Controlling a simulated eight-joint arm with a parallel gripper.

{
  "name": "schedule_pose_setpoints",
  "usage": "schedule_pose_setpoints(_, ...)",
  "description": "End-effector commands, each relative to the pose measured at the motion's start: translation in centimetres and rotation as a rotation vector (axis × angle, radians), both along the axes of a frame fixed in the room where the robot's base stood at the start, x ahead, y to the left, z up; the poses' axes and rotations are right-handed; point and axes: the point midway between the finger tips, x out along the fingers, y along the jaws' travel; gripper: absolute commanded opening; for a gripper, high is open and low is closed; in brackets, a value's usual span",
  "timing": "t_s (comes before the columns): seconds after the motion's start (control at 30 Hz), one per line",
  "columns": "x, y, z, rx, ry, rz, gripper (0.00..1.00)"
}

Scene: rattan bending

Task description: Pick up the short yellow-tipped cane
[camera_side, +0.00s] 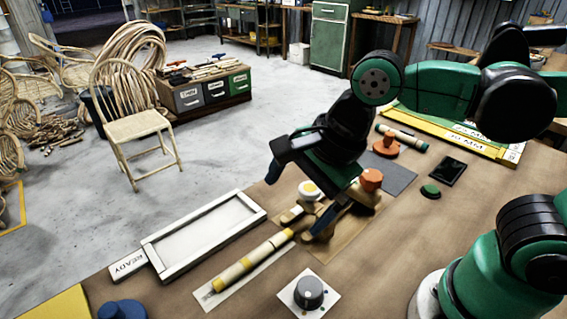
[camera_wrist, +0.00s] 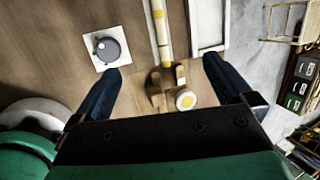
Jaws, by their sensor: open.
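A pale cane with yellow bands (camera_side: 250,262) lies on a white strip on the brown table. It also shows at the top of the wrist view (camera_wrist: 160,28), running away from the gap between my fingers. My gripper (camera_side: 298,198) is open and empty, above the wooden block with rounded pegs near the cane's far end. In the wrist view my two dark blue fingers (camera_wrist: 163,68) stand wide apart on either side of the cane's line. The cane's far end is close to the block, and I cannot tell whether they touch.
A white-framed tray (camera_side: 205,235) with a READY label lies left of the cane. A grey knob on a white plate (camera_side: 309,293) sits to its right. A white and yellow knob (camera_side: 309,190) and an orange knob (camera_side: 371,179) stand by the block.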

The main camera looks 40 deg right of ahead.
Motion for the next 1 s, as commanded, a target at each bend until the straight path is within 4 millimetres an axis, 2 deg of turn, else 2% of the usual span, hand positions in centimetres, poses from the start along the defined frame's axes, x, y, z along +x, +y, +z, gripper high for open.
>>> schedule_pose_setpoints(0.3, 0.6, 0.4, -1.7, 0.0, -0.001, 0.0, 1.0)
schedule_pose_setpoints(1.0, 0.6, 0.4, -1.8, 0.0, -0.001, 0.0, 1.0)
